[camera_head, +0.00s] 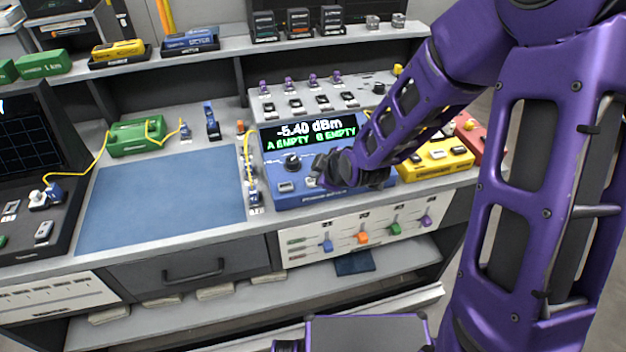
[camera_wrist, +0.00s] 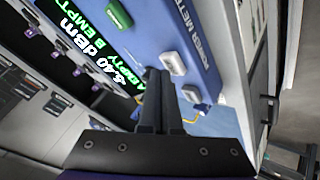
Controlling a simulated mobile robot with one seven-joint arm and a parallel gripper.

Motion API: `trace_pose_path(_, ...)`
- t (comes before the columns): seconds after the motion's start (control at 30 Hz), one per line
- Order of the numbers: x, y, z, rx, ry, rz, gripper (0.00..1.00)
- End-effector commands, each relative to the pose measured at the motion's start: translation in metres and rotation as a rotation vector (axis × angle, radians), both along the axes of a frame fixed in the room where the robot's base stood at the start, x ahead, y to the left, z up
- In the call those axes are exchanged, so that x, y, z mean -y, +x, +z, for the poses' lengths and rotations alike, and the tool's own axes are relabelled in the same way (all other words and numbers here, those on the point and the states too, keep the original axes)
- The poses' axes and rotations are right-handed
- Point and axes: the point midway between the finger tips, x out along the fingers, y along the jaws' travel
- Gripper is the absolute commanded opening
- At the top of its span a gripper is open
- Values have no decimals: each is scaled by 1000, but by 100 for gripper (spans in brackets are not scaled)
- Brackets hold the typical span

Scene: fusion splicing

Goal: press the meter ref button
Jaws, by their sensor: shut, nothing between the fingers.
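The blue power meter (camera_head: 300,199) stands on the bench with its lit display (camera_head: 309,131) reading -5.40 dBm, A EMPTY, B EMPTY. Its sloped front has a dark knob (camera_head: 292,161) and pale buttons, one of them at the left (camera_head: 286,187). My gripper (camera_head: 318,168) is over the meter's front. In the wrist view its shut fingers (camera_wrist: 158,74) hold nothing, with their tips close to a pale button (camera_wrist: 172,62). Another pale button (camera_wrist: 190,93) is beside the fingers. Button labels are unreadable, so I cannot tell which is ref, or whether the tips touch a button.
A blue mat (camera_head: 165,203) lies left of the meter, with a green box (camera_head: 137,138) behind it. A yellow fiber cable runs beside the meter's left side. A yellow device (camera_head: 436,163) stands at the right. A back shelf (camera_head: 215,60) holds several small devices.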

Motion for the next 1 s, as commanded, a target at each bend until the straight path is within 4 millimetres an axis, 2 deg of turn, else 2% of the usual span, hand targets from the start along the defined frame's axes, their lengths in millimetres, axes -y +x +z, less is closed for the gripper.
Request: trace_pose_path(1.0,0,0,-9,0,-1,1,0)
